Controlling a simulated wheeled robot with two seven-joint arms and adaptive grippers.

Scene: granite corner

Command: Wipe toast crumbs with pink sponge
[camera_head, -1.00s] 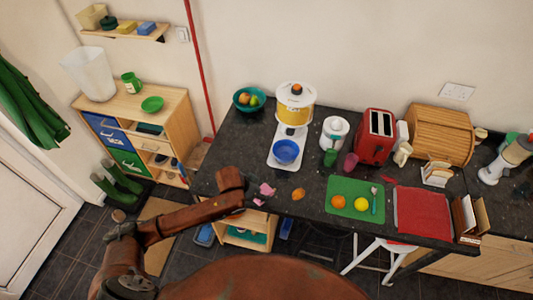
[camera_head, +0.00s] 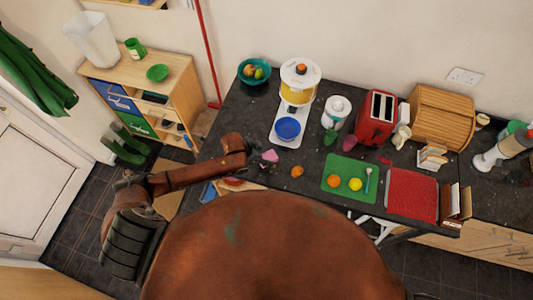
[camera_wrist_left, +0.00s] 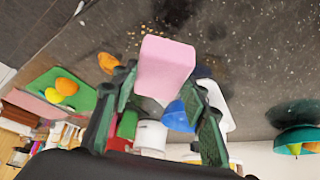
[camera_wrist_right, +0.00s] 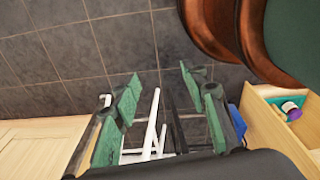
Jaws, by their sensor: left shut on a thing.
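The pink sponge (camera_wrist_left: 166,68) is held between the fingers of my left gripper (camera_wrist_left: 160,92) in the left wrist view, shut on its lower part. In the head view the sponge (camera_head: 270,156) shows at the end of my left arm, over the left part of the dark counter. Tan crumbs (camera_wrist_left: 172,12) lie on the counter beyond the sponge in the left wrist view. I cannot tell whether the sponge touches the counter. My right gripper (camera_wrist_right: 162,85) is open and empty above the floor in the right wrist view; the head view does not show it.
An orange-brown item (camera_head: 297,171) lies right of the sponge. Behind stand a white-and-yellow appliance with a blue bowl (camera_head: 288,128) and a teal fruit bowl (camera_head: 254,72). A green mat (camera_head: 350,178), red cloth (camera_head: 412,195) and red toaster (camera_head: 376,118) are farther right.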

